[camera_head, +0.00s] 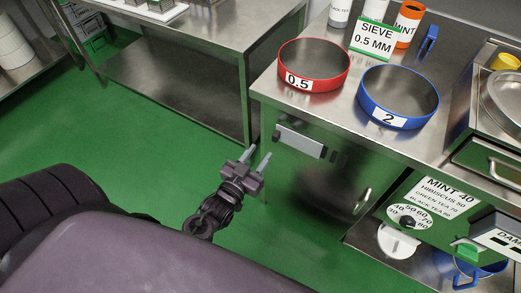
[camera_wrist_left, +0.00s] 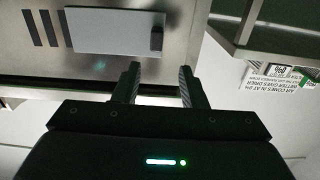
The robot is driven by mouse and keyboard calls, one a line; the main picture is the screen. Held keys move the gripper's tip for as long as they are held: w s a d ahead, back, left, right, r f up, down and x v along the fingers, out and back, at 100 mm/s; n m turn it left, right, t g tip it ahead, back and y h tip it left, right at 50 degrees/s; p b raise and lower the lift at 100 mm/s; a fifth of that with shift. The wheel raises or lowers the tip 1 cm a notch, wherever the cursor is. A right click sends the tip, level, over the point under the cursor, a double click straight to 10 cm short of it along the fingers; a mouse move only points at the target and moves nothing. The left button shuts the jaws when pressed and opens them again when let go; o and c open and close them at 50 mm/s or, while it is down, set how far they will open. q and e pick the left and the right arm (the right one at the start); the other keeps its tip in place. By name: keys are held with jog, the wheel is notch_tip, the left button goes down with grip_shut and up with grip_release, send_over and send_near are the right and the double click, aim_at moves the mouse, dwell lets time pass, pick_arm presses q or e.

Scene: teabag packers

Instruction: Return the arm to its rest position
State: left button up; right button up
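My left gripper (camera_head: 258,158) is in the lower middle of the head view, in front of the steel cabinet and above the green floor. Its two fingers stand apart with nothing between them. The left wrist view shows the same open, empty fingers (camera_wrist_left: 158,85) with a steel front and a pale plate beyond them. My right gripper is not in view.
A steel counter (camera_head: 262,84) holds a red sieve (camera_head: 315,84) marked 0.5 and a blue sieve (camera_head: 385,116) marked 2. A sign (camera_head: 371,38) reads "SIEVE 0.5 MM". A steel table (camera_head: 220,40) stands at the back left. Green floor (camera_head: 110,140) lies clear between.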

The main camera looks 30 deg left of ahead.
pick_arm(q)
jog(key=shift+f, duration=0.1)
jog(key=s+d+f+g+p, duration=0.15)
jog(key=s+f+g, duration=0.4)
jog(key=f, duration=0.75)
jog(key=s+d+f+g+p, duration=0.1)
jog(key=s+f+g+p, duration=0.25)
jog(key=s+f, duration=0.6)
jog(key=s+a+f+m+g+p, duration=0.1)
jog(key=s+f+g, duration=0.3)
jog(key=s+f, duration=0.3)
jog(key=s+a+f+m+g, duration=0.1)
jog(key=s+f+g, duration=0.3)
jog(key=s+f, duration=0.3)
jog(key=s, duration=0.5)
jog(key=shift+s+y+p, duration=0.3)
jog(key=shift+p, duration=0.1)
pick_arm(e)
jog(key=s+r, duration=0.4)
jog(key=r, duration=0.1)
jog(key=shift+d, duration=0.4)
pick_arm(q)
jog(key=shift+w, duration=0.1)
